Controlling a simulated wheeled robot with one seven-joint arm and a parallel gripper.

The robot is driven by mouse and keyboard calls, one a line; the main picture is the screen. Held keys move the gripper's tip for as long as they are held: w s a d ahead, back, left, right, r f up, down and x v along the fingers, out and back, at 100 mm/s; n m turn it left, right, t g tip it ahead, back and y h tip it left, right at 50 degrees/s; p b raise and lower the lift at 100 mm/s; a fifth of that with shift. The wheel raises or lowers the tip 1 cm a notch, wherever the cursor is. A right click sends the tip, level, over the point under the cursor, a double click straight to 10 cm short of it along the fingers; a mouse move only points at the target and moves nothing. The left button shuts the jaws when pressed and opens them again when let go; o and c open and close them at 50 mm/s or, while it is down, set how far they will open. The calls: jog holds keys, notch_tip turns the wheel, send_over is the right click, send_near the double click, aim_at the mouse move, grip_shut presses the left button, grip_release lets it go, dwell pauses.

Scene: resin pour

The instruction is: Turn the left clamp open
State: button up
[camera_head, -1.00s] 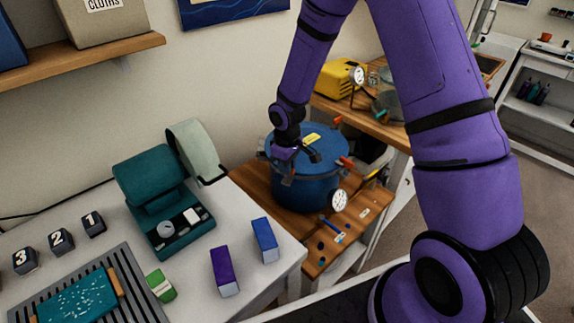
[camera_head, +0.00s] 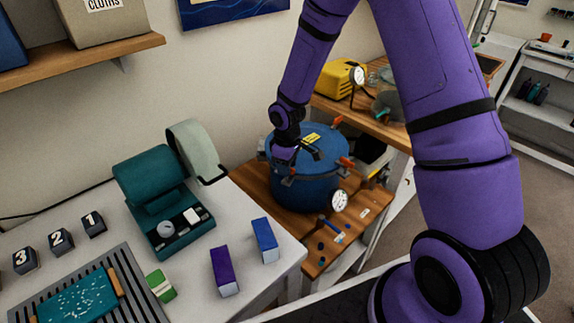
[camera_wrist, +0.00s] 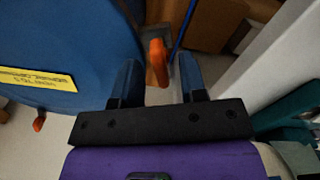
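The blue pressure pot (camera_head: 305,190) stands on a wooden bench. Its lid carries a yellow label, also visible in the wrist view (camera_wrist: 38,80). Orange-handled clamps sit around the rim, one on the right (camera_head: 346,162) and one at the back (camera_head: 337,120). My gripper (camera_head: 283,155) is at the pot's left rim. In the wrist view my gripper (camera_wrist: 158,65) is open, with an orange clamp handle (camera_wrist: 157,62) between its two fingers; a gap shows on both sides, most clearly on the right. Another orange handle (camera_wrist: 39,121) shows at lower left. In the head view my gripper hides the left clamp.
A round gauge (camera_head: 340,200) is on the pot's front. The wooden bench (camera_head: 255,182) holds small tools in front. A white table at left bears a teal machine (camera_head: 160,190), purple (camera_head: 223,268) and blue boxes (camera_head: 265,240). A yellow device (camera_head: 340,78) stands behind.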

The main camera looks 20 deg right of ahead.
notch_tip(320, 180, up, 11)
jog(key=shift+f, duration=0.15)
dwell(0.6)
dwell(0.3)
jog(key=s+d+r+m+t+h, duration=0.1)
jog(key=s+d+r+m, duration=0.1)
jog(key=s+r, duration=0.6)
jog(key=s+d+r+m+t, duration=0.2)
jog(key=s+d+r+m, duration=0.1)
jog(key=r, duration=0.9)
jog(key=s+d+r+m+t, duration=0.1)
jog(key=s+r+m, duration=0.1)
jog(key=s, duration=0.7)
jog(key=s+d+r+m+t+y, duration=0.1)
jog(key=s+r+m, duration=0.1)
jog(key=s+r, duration=0.3)
jog(key=s, duration=0.4)
jog(key=shift+r, duration=0.25)
